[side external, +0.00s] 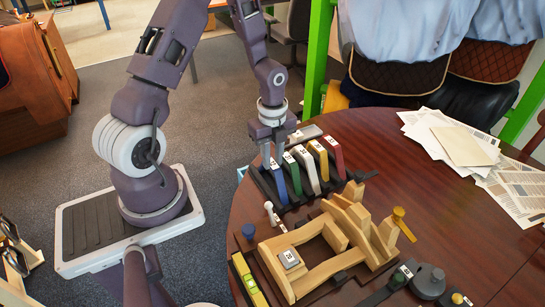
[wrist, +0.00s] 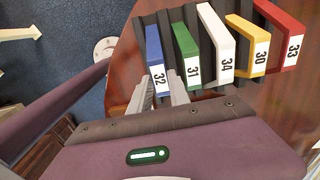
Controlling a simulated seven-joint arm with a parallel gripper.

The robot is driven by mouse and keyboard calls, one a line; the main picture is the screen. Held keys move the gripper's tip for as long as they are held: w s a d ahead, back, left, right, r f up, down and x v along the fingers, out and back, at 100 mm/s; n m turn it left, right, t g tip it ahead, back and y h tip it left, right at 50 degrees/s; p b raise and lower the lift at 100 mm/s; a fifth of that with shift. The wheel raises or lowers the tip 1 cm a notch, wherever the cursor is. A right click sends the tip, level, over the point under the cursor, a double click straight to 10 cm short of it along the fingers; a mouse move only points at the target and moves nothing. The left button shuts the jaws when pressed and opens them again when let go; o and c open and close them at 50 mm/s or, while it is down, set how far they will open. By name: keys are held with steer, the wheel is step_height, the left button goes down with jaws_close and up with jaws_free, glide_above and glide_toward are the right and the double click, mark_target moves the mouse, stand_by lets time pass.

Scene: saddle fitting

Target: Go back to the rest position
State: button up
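My gripper (side external: 273,158) points down over the left end of a row of upright coloured blocks. In the wrist view its two fingers (wrist: 160,92) stand apart, one on each side of the blue block labelled 32 (wrist: 153,46). I cannot tell whether they touch it. The blue block (side external: 279,188) stands in its slot of the dark rack (side external: 262,180), at the left end of the row. Beside it stand the green block 31 (wrist: 186,47), the white block 34 (wrist: 216,38), the yellow block 30 (wrist: 245,38) and the red block 33 (wrist: 281,20).
A wooden saddle-like frame (side external: 330,250) stands in front of the rack on the round dark red table (side external: 400,155). A yellow level (side external: 249,280), a blue knob (side external: 248,231) and a small white-headed tool (side external: 271,212) lie near it. Papers (side external: 455,145) cover the back right.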

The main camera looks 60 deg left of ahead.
steer(key=o, duration=0.4)
steer(key=shift+o, duration=0.2)
steer(key=o, duration=0.4)
steer(key=shift+r, duration=2.5)
steer(key=shift+r, duration=0.1)
steer(key=shift+r, duration=1.4)
